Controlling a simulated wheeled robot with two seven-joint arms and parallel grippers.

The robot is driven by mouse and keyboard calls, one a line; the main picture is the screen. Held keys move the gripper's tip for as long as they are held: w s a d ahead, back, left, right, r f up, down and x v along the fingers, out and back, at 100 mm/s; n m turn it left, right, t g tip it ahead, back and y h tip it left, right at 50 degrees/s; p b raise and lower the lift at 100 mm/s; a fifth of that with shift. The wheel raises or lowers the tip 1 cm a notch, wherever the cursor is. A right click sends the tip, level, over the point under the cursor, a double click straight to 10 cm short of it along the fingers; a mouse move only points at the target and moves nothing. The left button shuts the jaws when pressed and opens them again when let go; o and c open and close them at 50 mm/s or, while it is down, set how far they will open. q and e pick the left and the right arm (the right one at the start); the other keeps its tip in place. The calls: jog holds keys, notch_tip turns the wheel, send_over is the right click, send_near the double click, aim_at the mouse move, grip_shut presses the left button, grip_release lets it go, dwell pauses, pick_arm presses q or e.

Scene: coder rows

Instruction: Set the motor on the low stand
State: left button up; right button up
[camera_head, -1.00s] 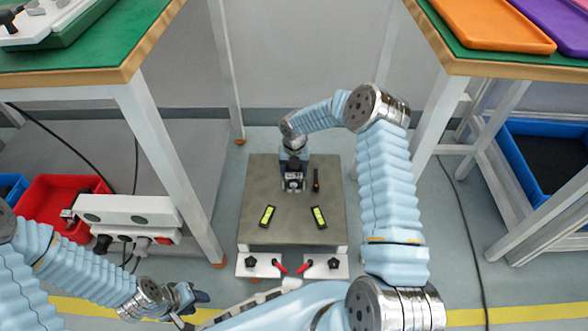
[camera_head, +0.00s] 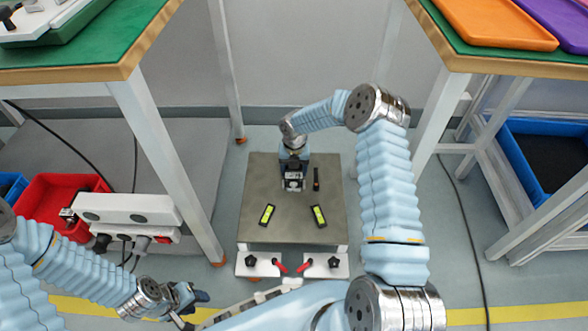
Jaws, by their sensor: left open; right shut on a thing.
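The low stand (camera_head: 290,227) is in the middle of the head view, with a flat grey-brown top. My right gripper (camera_head: 293,174) is over the back part of this top, reached by the arm from the right. It is shut on a small dark and silver thing, which looks like the motor (camera_head: 293,184). The gripper and wrist hide much of it, and I cannot tell whether it touches the top. My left gripper (camera_head: 191,301) is open and empty, low at the left front, away from the stand.
Two yellow-green levels (camera_head: 267,215) (camera_head: 318,216) and a slim black item (camera_head: 316,179) lie on the stand. A red bin (camera_head: 65,195) is left, a blue bin (camera_head: 545,150) right.

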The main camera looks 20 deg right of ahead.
dwell(0.3)
jog(key=o, duration=1.1)
jog(key=shift+o, duration=0.5)
jog(key=shift+f, duration=0.1)
notch_tip(320, 180, up, 12)
jog(key=p, duration=0.7)
